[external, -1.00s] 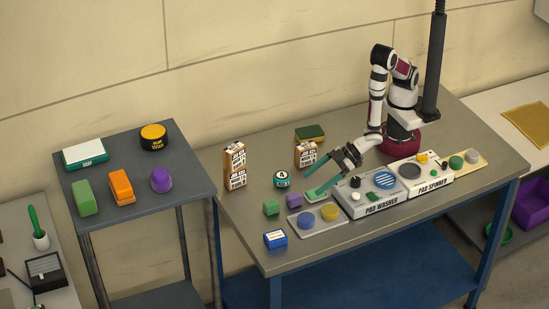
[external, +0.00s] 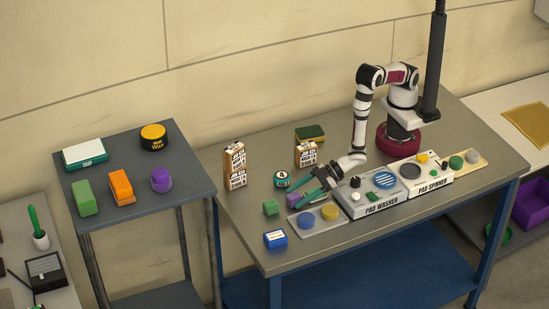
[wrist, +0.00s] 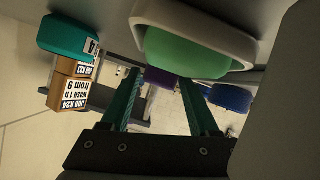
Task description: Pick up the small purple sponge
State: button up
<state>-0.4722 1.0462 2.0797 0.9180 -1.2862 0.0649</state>
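The small purple sponge (external: 292,199) lies on the grey workbench, left of the pad washer, partly covered by my gripper in the external view. My gripper (external: 288,190) is low over the bench with its two teal fingers apart, pointing toward the sponge. In the wrist view the purple sponge (wrist: 160,78) shows beyond and between the fingertips of my gripper (wrist: 160,83), partly hidden by a green pad in a pale dish. The fingers look open and empty; I cannot tell whether they touch the sponge.
The green pad (wrist: 185,53) in its dish is close to my fingers. Boxes (external: 235,165) stand farther back.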

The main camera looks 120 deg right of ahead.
grip_shut()
